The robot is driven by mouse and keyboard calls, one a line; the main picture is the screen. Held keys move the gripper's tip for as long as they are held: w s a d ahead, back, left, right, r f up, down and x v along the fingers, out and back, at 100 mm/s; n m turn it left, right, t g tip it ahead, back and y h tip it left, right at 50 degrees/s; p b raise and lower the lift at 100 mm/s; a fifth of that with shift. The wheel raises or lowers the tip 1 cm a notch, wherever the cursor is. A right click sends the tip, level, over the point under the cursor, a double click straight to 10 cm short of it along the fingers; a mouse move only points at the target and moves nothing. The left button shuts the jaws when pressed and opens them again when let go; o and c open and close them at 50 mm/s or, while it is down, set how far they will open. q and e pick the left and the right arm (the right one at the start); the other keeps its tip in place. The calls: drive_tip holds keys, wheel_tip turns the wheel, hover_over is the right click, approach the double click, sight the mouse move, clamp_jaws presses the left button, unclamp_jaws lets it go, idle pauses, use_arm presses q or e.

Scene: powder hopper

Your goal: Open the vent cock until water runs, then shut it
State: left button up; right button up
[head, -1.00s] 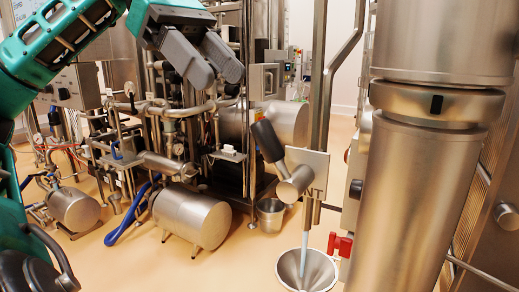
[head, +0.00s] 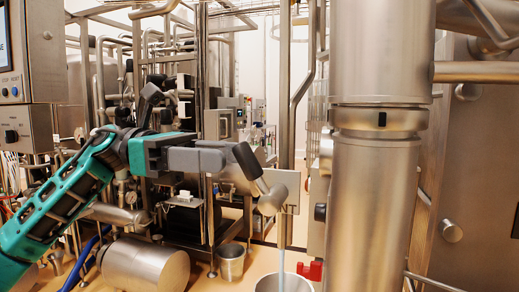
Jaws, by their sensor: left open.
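The vent cock (head: 272,200) sits on a steel plate on the vertical pipe in the head view. Its black handle (head: 245,159) tilts up and to the left. A pale blue stream of water (head: 281,267) runs from the pipe below into a steel funnel (head: 284,284), cut by the bottom edge. My left gripper (head: 226,156) is open and level, its grey fingers reaching right to the handle's left side. I cannot tell whether they touch it or are around it. My right gripper is not in view.
A large steel column (head: 376,210) stands close on the right. A red valve handle (head: 310,270) is beside the funnel. A steel bucket (head: 231,262) and a horizontal steel tank (head: 145,267) stand on the floor at lower left. Dense pipework fills the back left.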

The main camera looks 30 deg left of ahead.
sight(256, 159)
use_arm(q)
drive_tip(key=p+x, duration=0.1)
drive_tip(key=x, duration=0.3)
drive_tip(key=shift+d+r+p, duration=0.2)
drive_tip(key=shift+d+p, duration=0.15)
drive_tip(key=shift+f+p+x, duration=0.2)
drive_tip(key=shift+p+x, duration=0.1)
drive_tip(key=shift+x, duration=0.65)
drive_tip(key=shift+w, duration=0.1)
drive_tip(key=shift+c, duration=0.2)
clamp_jaws()
